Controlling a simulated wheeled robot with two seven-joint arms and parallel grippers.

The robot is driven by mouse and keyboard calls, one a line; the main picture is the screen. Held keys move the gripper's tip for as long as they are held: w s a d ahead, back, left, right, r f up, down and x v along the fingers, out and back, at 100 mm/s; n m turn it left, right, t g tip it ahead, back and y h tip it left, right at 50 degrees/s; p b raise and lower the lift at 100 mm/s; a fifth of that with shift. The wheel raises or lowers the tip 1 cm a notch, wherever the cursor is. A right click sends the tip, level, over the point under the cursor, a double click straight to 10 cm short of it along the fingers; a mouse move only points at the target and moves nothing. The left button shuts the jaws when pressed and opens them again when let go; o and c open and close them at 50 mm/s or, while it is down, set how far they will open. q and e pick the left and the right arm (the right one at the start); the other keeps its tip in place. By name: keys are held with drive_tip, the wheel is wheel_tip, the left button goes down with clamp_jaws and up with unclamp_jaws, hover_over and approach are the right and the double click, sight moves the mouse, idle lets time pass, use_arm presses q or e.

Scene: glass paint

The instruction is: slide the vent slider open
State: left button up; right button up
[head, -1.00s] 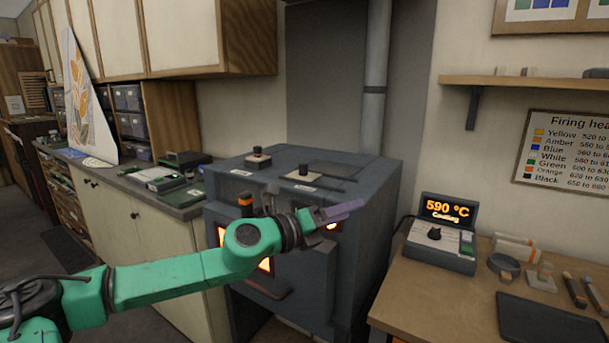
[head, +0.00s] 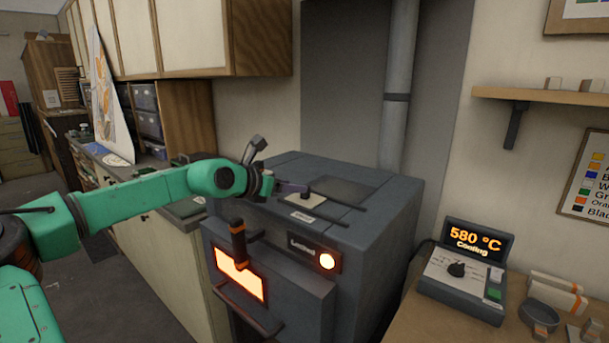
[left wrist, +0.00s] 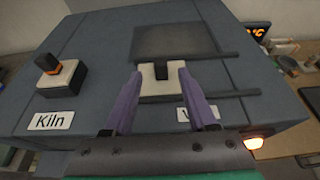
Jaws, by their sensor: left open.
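The vent slider is a pale plate (head: 305,200) on top of the dark grey kiln (head: 345,225). In the left wrist view it shows as a pale plate with a small black knob (left wrist: 162,72), next to a dark square panel (left wrist: 175,40). My left gripper (head: 291,188) is over the kiln top at the slider. In the left wrist view its two purple fingers (left wrist: 161,80) are apart, with the knob between them in the picture. I cannot tell whether they touch it. In the head view the arm and fingers hide the knob. My right gripper is out of view.
Two dark rails (left wrist: 225,93) run along the slider. A second knob, orange and black (left wrist: 48,64), stands by the "Kiln" label (left wrist: 50,121). The kiln window (head: 240,273) glows. A controller (head: 465,270) reads 580 °C, Cooling. A flue pipe (head: 398,90) rises behind.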

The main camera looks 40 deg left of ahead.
sight(302, 200)
use_arm(q)
drive_tip(key=p+x, duration=0.2)
drive_tip(key=x, duration=0.2)
drive_tip(key=shift+w, duration=0.35)
drive_tip(key=shift+w+f, duration=0.3)
drive_tip(key=shift+f, duration=0.1)
drive_tip(key=shift+w, duration=0.3)
drive_tip(key=shift+w+f, duration=0.1)
drive_tip(key=shift+w, duration=0.1)
drive_tip(key=shift+w+f, duration=0.15)
drive_tip(key=shift+w, duration=0.1)
drive_tip(key=shift+s, duration=0.15)
clamp_jaws()
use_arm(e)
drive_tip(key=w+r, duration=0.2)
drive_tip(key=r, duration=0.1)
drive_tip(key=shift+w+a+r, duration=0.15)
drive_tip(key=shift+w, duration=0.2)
